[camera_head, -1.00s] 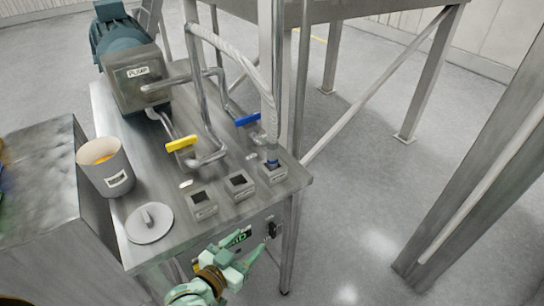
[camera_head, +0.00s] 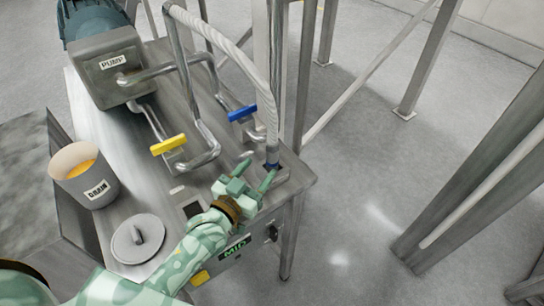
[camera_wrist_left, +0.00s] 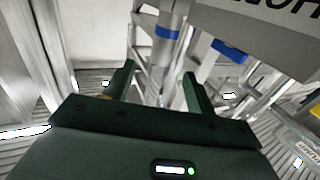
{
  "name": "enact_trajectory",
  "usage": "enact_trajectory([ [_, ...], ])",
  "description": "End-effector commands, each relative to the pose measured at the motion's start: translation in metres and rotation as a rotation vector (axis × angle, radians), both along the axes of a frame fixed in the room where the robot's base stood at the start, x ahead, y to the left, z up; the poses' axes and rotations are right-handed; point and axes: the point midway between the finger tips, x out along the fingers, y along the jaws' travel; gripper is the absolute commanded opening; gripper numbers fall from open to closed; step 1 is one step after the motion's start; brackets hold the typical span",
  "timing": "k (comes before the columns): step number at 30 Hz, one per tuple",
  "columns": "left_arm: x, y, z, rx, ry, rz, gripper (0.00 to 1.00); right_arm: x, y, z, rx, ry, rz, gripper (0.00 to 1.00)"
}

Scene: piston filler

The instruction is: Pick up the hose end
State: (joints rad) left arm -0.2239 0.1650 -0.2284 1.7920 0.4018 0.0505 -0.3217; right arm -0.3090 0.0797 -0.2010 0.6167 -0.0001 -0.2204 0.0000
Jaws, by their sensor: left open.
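The hose (camera_head: 245,65) is pale and ribbed, and arches down from the pipework. Its end, with a blue band (camera_head: 272,166), hangs upright at the right-hand socket box near the table's front right corner. My left gripper (camera_head: 257,170) is open, with its fingers pointing at the hose end and very close to it. In the left wrist view the blue-banded hose end (camera_wrist_left: 167,33) stands ahead of the open fingers (camera_wrist_left: 160,72), roughly in line with the gap between them. I cannot tell whether they touch it. My gripper hides part of the socket boxes. My right gripper is not in view.
The steel table (camera_head: 165,75) carries the pump (camera_head: 105,70), a yellow-handled valve (camera_head: 168,145) and a blue-handled valve (camera_head: 242,113). A steel leg (camera_head: 298,90) rises just behind the hose end.

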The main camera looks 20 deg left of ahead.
Motion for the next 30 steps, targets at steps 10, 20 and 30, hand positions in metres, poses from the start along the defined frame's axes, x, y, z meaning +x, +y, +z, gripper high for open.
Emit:
enact_trajectory([
  [10,0.048,-0.012,-0.001,0.0,0.002,0.0,0.56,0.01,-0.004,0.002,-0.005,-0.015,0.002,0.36],
  [20,0.093,-0.023,-0.005,0.001,0.0,0.0,0.56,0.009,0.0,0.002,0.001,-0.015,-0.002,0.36],
  [30,0.096,-0.023,-0.005,0.001,0.002,0.0,0.36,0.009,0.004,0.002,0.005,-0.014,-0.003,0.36],
])
